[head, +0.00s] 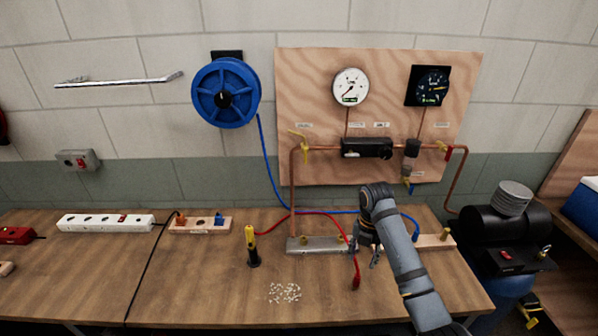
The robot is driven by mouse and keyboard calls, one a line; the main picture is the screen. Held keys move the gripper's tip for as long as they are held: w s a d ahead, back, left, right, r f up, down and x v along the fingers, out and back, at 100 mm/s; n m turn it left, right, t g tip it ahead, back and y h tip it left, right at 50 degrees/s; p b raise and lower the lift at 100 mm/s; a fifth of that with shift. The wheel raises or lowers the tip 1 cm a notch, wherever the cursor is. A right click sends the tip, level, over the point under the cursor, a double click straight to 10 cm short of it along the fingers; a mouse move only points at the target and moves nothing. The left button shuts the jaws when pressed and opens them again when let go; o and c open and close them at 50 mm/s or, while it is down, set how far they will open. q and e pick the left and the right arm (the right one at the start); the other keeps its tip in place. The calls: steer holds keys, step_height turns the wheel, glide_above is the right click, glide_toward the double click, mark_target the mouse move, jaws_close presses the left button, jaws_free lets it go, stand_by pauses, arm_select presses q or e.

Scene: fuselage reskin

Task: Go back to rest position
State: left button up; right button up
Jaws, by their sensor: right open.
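My right gripper (366,256) is open and appears empty above the wooden workbench (190,285). It is in front of the right part of a grey metal bar (312,246) and partly hides it. My right arm comes in from the lower right. My left arm and gripper do not show in the head view.
A yellow and black upright tool (251,246) stands left of the gripper. A red cable ends in a plug (356,282) just below the gripper. Small white bits (284,293) lie on the front of the bench. A black compressor (505,225) stands at the right.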

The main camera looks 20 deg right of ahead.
steer(key=s+a+f+m+t, duration=0.2)
steer(key=s+a+f+m, duration=0.4)
steer(key=s+m, duration=0.5)
steer(key=s+a+r+m+t, duration=0.2)
steer(key=s+m, duration=0.8)
steer(key=m, duration=0.6)
steer(key=s+d+f+g+h+b, duration=0.1)
steer(key=d+f+b, duration=0.1)
steer(key=f, duration=1.4)
steer(key=s+d+f+g+b, duration=0.1)
steer(key=s+f, duration=0.1)
steer(key=f, duration=1.4)
steer(key=s+d+f+b, duration=0.1)
steer(key=s+f+b, duration=0.1)
steer(key=s+f, duration=1.4)
steer(key=shift+s+g, duration=0.4)
steer(key=shift+s, duration=0.25)
steer(key=shift+f, duration=0.1)
